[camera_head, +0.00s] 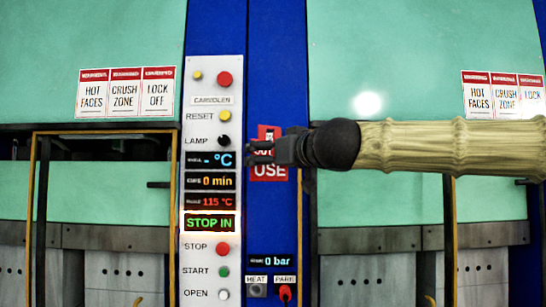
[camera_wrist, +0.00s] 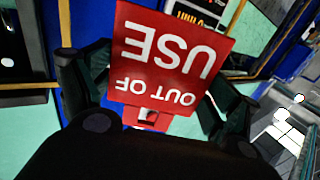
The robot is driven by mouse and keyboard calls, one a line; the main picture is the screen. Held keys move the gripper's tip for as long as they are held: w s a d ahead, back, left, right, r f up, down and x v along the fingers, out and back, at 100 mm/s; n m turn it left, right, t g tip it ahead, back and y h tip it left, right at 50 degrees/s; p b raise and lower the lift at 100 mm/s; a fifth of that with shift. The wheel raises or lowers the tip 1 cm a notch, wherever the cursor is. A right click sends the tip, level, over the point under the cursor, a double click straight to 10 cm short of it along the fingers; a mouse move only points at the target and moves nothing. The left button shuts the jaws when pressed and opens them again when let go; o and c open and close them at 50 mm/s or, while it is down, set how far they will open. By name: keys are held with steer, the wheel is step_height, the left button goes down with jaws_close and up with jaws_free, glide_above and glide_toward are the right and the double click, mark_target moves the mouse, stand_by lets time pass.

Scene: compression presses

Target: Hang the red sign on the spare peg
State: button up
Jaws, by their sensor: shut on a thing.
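The red sign (camera_head: 268,172) reads "OUT OF USE" in white and hangs upright in front of the blue column between two presses. In the wrist view the sign (camera_wrist: 165,55) appears upside down, with a narrow red tab and a small hole at its "OUT OF" end. My gripper (camera_head: 258,152) reaches in from the right and is shut on the sign, covering part of its lettering. The tab shows just above the fingers. I cannot make out a peg, nor tell whether the sign touches the column.
A grey control panel (camera_head: 212,70) with buttons and lit displays stands just left of the sign. Below the sign are a "0 bar" display (camera_head: 270,261) and two small switches. Green presses (camera_head: 400,60) with warning labels flank the column.

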steer(key=w+f, duration=0.1)
steer(key=w, duration=0.7)
steer(key=shift+w+f, duration=0.2)
steer(key=shift+w, duration=0.1)
stand_by(1.0)
steer(key=shift+d+f, duration=0.1)
steer(key=shift+f, duration=0.15)
stand_by(0.5)
steer(key=o, duration=0.8)
steer(key=shift+w, duration=0.2)
